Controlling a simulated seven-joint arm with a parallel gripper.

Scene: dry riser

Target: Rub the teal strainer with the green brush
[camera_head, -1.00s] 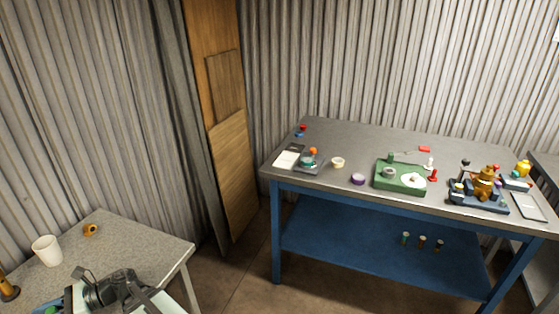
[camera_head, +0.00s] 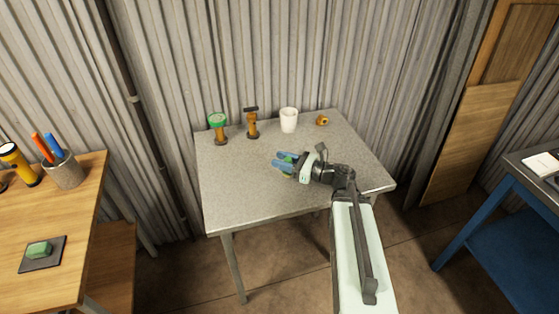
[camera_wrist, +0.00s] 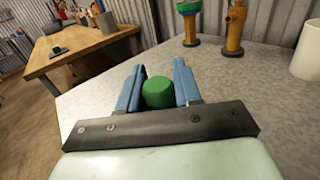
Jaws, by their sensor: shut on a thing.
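My gripper (camera_head: 285,163) is above the grey speckled table (camera_head: 235,190), its blue fingers pointing left. It is shut on a rounded green thing, which I take to be the green brush (camera_wrist: 158,93); it shows between the fingers in the wrist view. Its bristles are hidden, and only a little green shows at the fingers in the head view. I cannot tell whether the green thing touches the table.
At the table's back stand a green-topped brass piece (camera_head: 218,125), a brass piece with a dark top (camera_head: 252,124), a white cup (camera_head: 289,120) and a small brass fitting (camera_head: 322,120). A wooden table (camera_head: 85,220) is left; a blue-framed bench (camera_head: 505,225) is right.

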